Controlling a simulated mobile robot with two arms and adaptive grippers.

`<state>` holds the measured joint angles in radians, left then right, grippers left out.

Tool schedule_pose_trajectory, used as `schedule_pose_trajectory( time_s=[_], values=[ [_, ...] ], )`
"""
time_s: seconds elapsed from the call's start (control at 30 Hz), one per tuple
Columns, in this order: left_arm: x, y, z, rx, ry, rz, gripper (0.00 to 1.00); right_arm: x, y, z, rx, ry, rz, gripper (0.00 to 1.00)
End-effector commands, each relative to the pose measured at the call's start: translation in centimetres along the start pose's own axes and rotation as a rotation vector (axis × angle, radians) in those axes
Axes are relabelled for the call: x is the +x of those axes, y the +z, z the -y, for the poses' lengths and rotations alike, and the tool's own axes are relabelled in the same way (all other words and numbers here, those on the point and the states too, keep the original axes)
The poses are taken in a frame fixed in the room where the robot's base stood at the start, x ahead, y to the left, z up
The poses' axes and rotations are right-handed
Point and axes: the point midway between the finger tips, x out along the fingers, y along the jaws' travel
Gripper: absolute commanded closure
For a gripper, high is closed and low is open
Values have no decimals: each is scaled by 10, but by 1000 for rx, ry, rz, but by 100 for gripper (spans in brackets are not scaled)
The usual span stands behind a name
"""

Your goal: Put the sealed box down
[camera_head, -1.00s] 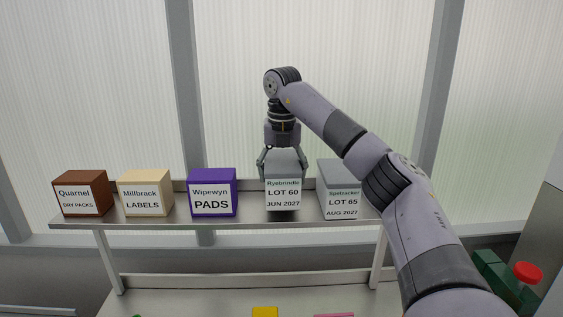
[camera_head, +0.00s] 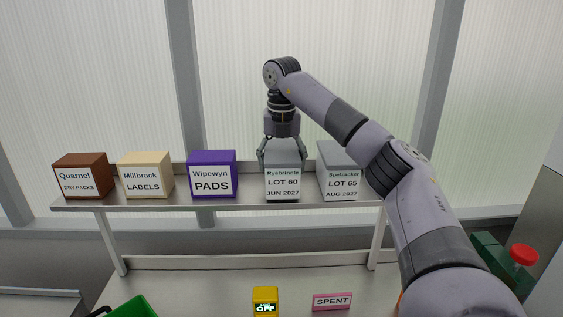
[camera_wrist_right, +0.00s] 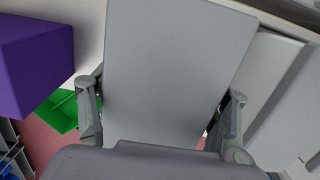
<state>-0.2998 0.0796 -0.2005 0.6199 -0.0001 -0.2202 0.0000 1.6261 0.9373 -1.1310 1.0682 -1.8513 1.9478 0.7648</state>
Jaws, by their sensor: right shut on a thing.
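The grey box labelled Ryebrindle LOT 60 JUN 2027 (camera_head: 282,184) is upright at the front of the high shelf (camera_head: 150,206), its base level with the neighbouring boxes' bases; it looks seated on the shelf, though contact is hard to confirm. My right gripper (camera_head: 282,162) comes from above and is shut on its two sides. In the right wrist view, the box's plain grey top (camera_wrist_right: 170,70) lies between the two fingers (camera_wrist_right: 165,100). My left gripper is not in view.
A purple Wipewyn box (camera_head: 212,173) stands to the left, and a grey Spelzacker LOT 65 box (camera_head: 340,180) close to the right. Millbrack (camera_head: 146,175) and Quarnel (camera_head: 80,176) boxes stand further left. Below are a yellow OFF device (camera_head: 265,300), a pink SPENT sign (camera_head: 332,301) and a green bin (camera_head: 133,306).

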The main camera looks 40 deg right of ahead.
Motion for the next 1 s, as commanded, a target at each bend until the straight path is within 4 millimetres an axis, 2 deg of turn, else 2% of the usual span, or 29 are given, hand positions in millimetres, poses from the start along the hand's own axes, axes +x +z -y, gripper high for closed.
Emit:
schedule_pose_trajectory(
  time_s=[0.33,0.37,0.7,1.0],
  values=[
    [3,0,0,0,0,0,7,6,0,0,0,2,1,75],
    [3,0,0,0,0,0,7,6,0,0,0,2,1,29],
    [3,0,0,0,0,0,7,6,0,0,0,1,1,6],
    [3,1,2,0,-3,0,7,7,-1,0,0,-1,-1,6]
  ],
)
